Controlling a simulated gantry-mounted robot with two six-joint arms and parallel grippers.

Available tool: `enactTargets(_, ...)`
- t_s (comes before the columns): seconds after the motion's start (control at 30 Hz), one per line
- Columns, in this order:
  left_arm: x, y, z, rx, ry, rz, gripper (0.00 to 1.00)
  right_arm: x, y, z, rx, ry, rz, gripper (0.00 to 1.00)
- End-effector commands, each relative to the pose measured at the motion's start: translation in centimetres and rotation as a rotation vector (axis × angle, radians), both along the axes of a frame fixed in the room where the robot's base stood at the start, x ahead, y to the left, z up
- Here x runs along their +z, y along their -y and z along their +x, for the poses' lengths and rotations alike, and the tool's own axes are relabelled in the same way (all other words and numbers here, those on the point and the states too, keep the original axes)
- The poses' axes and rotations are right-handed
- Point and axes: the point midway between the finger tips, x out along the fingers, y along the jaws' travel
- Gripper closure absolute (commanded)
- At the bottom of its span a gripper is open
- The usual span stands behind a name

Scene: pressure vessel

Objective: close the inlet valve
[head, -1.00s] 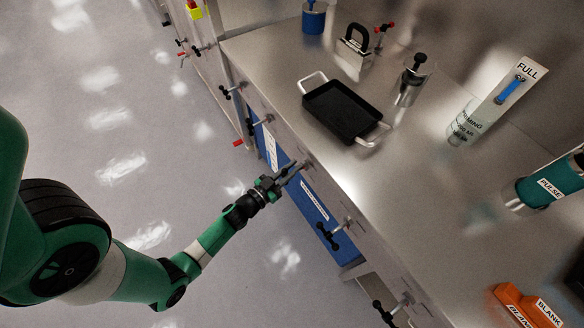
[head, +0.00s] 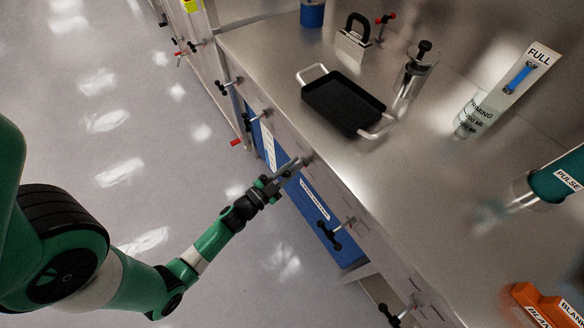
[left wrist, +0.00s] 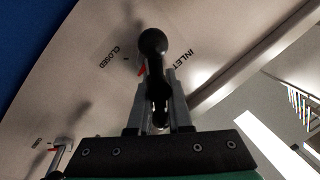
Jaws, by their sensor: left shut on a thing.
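My left gripper (head: 287,172) reaches the front panel of the steel bench in the head view. In the left wrist view, the gripper (left wrist: 157,98) is shut on the inlet valve handle (left wrist: 153,44), a black lever with a round knob. The handle stands between the two grey fingers. The panel behind it carries an INLET label (left wrist: 173,62) to the right and a CLOSED label (left wrist: 113,58) to the left. A red pointer (left wrist: 142,70) shows beside the handle, partly hidden. In the head view the gripper covers most of the handle. My right gripper is not in view.
Other black-handled valves stick out along the bench front, one below right (head: 330,235) and one above left (head: 250,122). A black tray (head: 343,105) stands on the bench top (head: 330,165). The floor (head: 110,180) at the left is clear.

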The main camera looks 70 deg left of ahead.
Motion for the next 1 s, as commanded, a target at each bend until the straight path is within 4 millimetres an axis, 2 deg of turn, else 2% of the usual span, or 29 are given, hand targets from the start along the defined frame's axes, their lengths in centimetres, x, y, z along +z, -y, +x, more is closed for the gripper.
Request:
enactTargets(0.1, -0.4, 0.2, 0.0, 0.001, -0.023, 0.11, 1.0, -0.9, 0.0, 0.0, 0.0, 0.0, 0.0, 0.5)
enactTargets(0.6, -0.7, 0.7, 0.1, 0.001, -0.116, 0.57, 1.0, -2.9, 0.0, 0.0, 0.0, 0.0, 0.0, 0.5)
enactTargets(1.0, -1.0, 1.0, 0.2, 0.001, -0.172, 0.84, 1.0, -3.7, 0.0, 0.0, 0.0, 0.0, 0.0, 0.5)
